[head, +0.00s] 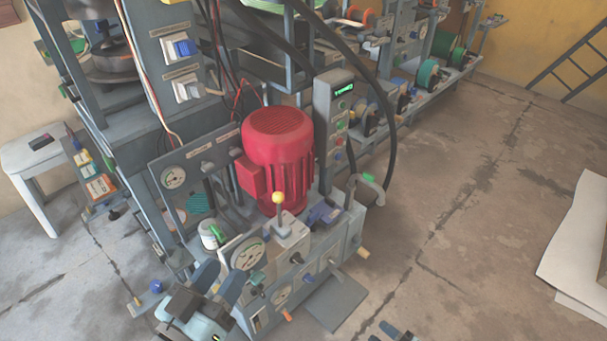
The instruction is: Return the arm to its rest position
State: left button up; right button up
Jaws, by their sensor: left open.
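My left gripper (222,280) is low in the head view, in front of the press machine (310,262). Its two fingers are apart, pointing up toward the round white gauge (247,254) at the machine's front left corner. I see nothing held between them; I cannot tell whether the fingers touch the machine. Dark tips that look like my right gripper (396,332) show at the bottom edge, over the floor right of the machine. Most of it is cut off.
A red motor (278,150) and a yellow-knobbed lever (278,199) stand on the machine. A control post (334,120) and black hoses rise behind. A white stool (38,160) is at left, a white board (578,245) at right. The right-hand floor (470,220) is mostly clear.

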jog(key=d+n+g, duration=0.1)
jog(key=d, duration=0.8)
jog(key=s+a+r+m+t+h, duration=0.15)
jog(key=a+r+m, duration=0.35)
jog(key=r, duration=0.7)
jog(key=s+a+r+m+t+h, duration=0.15)
jog(key=a+r+m, duration=0.45)
jog(key=r, duration=0.7)
jog(key=s+a+r+m+t+h, duration=0.15)
jog(key=a+r+m, duration=0.35)
jog(key=r, duration=0.7)
pick_arm(q)
jog(key=s+a+r+g+y+p, duration=0.4)
jog(key=a+r+g+y+p, duration=0.1)
jog(key=p, duration=3)
notch_tip(320, 180, up, 2)
jog(key=shift+s+a+r+g+p, duration=0.15)
jog(key=shift+a+g+p, duration=0.3)
jog(key=shift+a, duration=0.6)
pick_arm(e)
jog(key=s+d+r+g+h, duration=0.3)
jog(key=d+r+g+h, duration=0.2)
jog(key=d+r, duration=0.2)
jog(key=shift+r, duration=0.15)
